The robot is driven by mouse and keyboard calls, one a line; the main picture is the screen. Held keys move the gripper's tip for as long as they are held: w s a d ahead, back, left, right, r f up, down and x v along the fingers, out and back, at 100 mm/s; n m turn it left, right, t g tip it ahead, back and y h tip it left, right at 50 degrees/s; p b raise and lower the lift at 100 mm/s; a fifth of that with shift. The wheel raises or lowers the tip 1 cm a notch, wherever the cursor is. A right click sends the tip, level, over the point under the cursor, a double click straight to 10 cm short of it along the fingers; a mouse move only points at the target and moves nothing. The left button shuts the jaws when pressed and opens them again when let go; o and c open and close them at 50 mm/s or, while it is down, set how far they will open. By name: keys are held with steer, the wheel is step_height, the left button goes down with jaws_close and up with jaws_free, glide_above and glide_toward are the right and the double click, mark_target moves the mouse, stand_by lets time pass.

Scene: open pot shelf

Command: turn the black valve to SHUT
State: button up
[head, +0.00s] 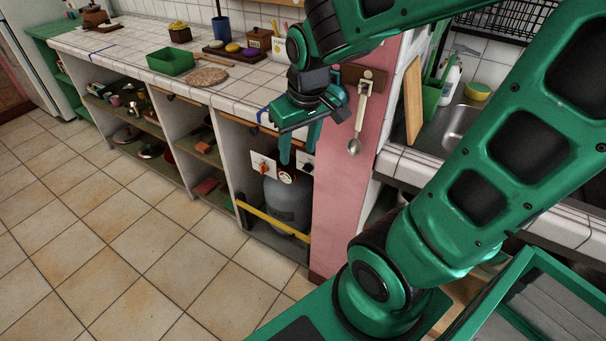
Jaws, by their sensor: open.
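The black valve (308,167) is a dark knob on a pale plate inside the right bay under the tiled counter. It is partly hidden behind my gripper, and its setting is too small to read. My gripper (299,150) is open and empty, pointing down in front of the bay. Its fingers appear just above and left of the black valve in the picture; I cannot tell the gap in depth. A second valve, orange on a white plate (263,163), sits to the left.
A grey gas cylinder (288,205) stands below the valves behind a yellow bar (271,220). A pink wall (342,200) bounds the bay at right, with a hanging spoon (355,146). The tiled floor (130,250) at left is clear.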

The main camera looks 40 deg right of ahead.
steer(key=w+a+f+n, duration=0.2)
steer(key=w+a+f, duration=0.1)
steer(key=w, duration=0.1)
steer(key=n+t+h, duration=0.4)
steer(key=n+h, duration=1.2)
steer(key=n, duration=0.5)
glide_toward(308, 168)
steer(key=f+x, duration=0.1)
steer(key=x, duration=0.6)
steer(key=shift+w+d, duration=0.3)
steer(key=shift+c, duration=0.4)
steer(key=c, duration=1)
